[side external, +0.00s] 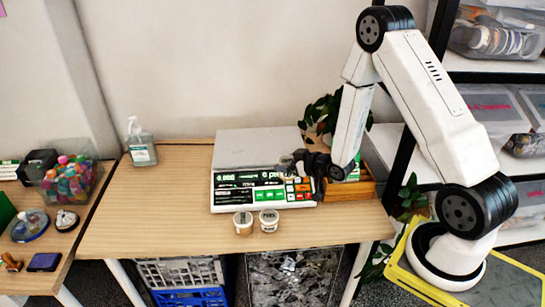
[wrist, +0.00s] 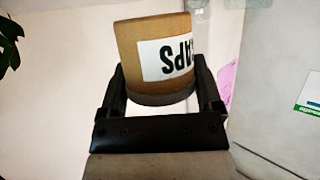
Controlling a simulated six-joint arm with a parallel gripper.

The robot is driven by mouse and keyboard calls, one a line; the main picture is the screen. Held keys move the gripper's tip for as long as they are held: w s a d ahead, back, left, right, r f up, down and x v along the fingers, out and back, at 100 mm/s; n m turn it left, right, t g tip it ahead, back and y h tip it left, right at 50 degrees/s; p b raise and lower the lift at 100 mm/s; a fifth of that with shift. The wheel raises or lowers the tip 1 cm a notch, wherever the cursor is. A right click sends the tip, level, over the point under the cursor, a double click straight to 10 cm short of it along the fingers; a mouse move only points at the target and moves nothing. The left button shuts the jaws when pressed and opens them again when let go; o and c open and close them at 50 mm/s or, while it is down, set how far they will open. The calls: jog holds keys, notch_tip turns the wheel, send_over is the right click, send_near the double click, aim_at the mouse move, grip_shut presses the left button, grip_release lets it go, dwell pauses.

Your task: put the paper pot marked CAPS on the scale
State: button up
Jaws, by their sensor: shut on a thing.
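The paper pot marked CAPS (wrist: 135,45) is brown with a white label and is held between my fingers in the wrist view; its lettering appears upside down. My gripper (wrist: 156,80) is shut on it. In the side external view my gripper (side external: 291,165) is at the right front part of the scale, in front of its display panel as seen here. The held pot is small and partly hidden there, and its height above the scale is hard to tell. The scale (side external: 245,143) has a wide, bare grey plate and a white front panel with green displays.
Two small labelled pots, a left one (side external: 243,223) and a right one (side external: 269,220), stand on the wooden table (side external: 150,225) before the scale. A pump bottle (side external: 141,146) stands at the back left. A plant (side external: 323,112) and orange wooden box (side external: 352,190) are at the right.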

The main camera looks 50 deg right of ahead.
jog(key=w+d+r, duration=0.4)
jog(key=d+r, duration=0.1)
jog(key=r, duration=0.3)
send_over(263, 153)
jog(key=shift+s+f, duration=0.2)
jog(key=shift+f, duration=4.35)
jog(key=shift+w+f, duration=0.3)
jog(key=shift+f, duration=1.5)
jog(key=shift+f, duration=0.15)
